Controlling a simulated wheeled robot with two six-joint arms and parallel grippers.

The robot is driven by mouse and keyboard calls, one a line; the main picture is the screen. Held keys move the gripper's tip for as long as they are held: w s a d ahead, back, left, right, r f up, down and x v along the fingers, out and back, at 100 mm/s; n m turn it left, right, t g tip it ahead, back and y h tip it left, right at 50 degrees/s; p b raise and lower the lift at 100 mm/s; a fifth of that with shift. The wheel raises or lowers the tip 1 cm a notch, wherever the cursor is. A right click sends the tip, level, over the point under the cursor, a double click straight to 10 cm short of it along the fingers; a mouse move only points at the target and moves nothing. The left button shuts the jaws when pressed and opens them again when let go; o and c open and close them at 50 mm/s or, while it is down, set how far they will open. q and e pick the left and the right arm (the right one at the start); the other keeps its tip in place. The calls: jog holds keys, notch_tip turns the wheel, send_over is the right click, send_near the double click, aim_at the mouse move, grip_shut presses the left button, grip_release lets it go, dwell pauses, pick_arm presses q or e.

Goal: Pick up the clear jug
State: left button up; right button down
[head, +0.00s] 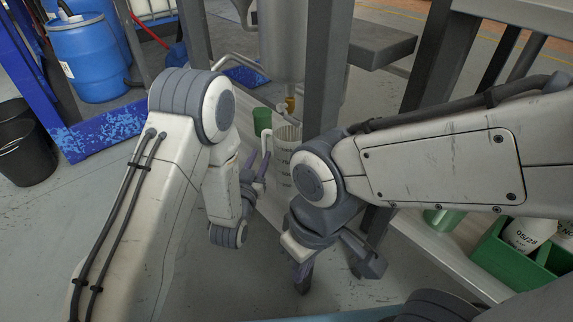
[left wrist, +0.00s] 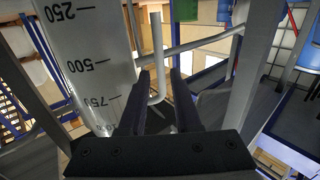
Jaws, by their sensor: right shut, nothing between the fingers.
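The clear jug (head: 287,162) stands upright on the pale shelf, below a valve and partly behind a dark post and my right arm. Dark graduation marks show on its wall in the left wrist view (left wrist: 85,60). Its pale handle (head: 266,142) points to the left. My left gripper (head: 260,168) is at the handle side of the jug. In the left wrist view its two fingers (left wrist: 163,98) are apart, with the lower end of the handle (left wrist: 157,60) between them and a gap visible. My right gripper (head: 303,278) is shut and empty, low in front of the shelf.
A green cup (head: 262,121) stands behind the jug's handle. A dark post (head: 325,70) rises close to the jug's right. A green crate (head: 490,250) with white containers sits at the right. Blue drums (head: 90,60) and a black bin (head: 25,150) stand at the left.

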aim_at(264, 148)
pick_arm(q)
jog(key=b+x, duration=0.2)
jog(key=x, duration=0.2)
jog(key=shift+f, duration=0.2)
jog(key=shift+w+d+r, duration=0.1)
jog(key=shift+w, duration=0.35)
grip_shut()
dwell(0.8)
